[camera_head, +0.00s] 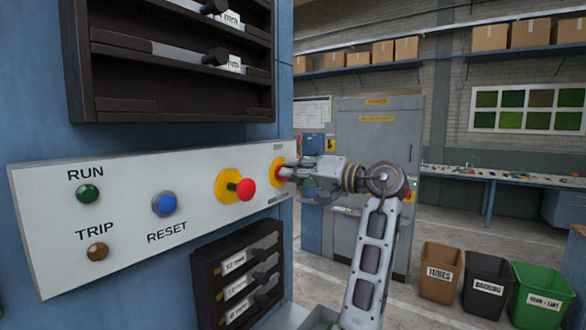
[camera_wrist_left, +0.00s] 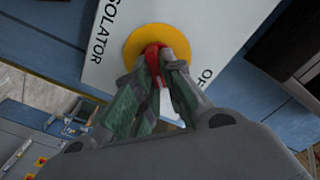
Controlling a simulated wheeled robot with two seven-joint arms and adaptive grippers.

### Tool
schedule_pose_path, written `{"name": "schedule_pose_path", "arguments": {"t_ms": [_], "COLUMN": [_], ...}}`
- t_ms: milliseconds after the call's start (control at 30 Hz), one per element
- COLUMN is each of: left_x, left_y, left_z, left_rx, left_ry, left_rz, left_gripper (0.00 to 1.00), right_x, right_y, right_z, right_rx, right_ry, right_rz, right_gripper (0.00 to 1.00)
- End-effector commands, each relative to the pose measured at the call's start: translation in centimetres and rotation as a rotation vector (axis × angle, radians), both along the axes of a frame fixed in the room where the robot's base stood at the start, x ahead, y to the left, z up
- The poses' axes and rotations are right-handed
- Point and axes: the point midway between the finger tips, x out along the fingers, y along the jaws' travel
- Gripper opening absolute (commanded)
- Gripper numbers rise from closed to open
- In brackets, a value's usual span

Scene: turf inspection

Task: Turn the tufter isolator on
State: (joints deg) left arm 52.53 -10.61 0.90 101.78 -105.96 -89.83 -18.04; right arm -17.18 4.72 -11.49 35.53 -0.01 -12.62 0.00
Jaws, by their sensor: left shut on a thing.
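The tufter isolator (camera_head: 276,163) is a red handle on a yellow disc at the right end of the white control panel (camera_head: 130,235). In the left wrist view its yellow disc (camera_wrist_left: 133,42) lies between the printed "ISOLATOR" and a partly hidden label starting "OF". My left gripper (camera_head: 287,173) reaches the isolator from the right in the head view. In the left wrist view its fingers (camera_wrist_left: 160,62) are closed around the red handle (camera_wrist_left: 152,52). The fingers hide part of the handle, so its exact angle is hard to tell. My right gripper is in neither view.
A red mushroom button (camera_head: 245,189) on a yellow disc sticks out left of the isolator. A blue RESET button (camera_head: 164,204), green RUN lamp (camera_head: 88,194) and amber TRIP lamp (camera_head: 97,252) are further left. Dark racks sit above (camera_head: 170,105) and below (camera_head: 203,290) the panel.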

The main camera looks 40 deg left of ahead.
Motion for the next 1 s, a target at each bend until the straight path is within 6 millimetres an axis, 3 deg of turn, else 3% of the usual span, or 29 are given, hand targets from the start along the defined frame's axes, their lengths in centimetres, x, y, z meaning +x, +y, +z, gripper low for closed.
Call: {"name": "schedule_pose_path", "arguments": {"t_ms": [600, 1000], "left_x": [0.4, 0.4], "left_y": [0.0, 0.0], "left_z": [-0.2, -0.5], "left_rx": [-0.056, -0.082], "left_ry": [0.531, 0.767], "left_rz": [-0.004, -0.003], "left_gripper": [0.0, 0.0], "right_x": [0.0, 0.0], "right_y": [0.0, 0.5], "right_z": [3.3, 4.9], "right_rx": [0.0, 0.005], "right_ry": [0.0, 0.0], "right_rz": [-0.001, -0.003], "right_gripper": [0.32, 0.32]}}
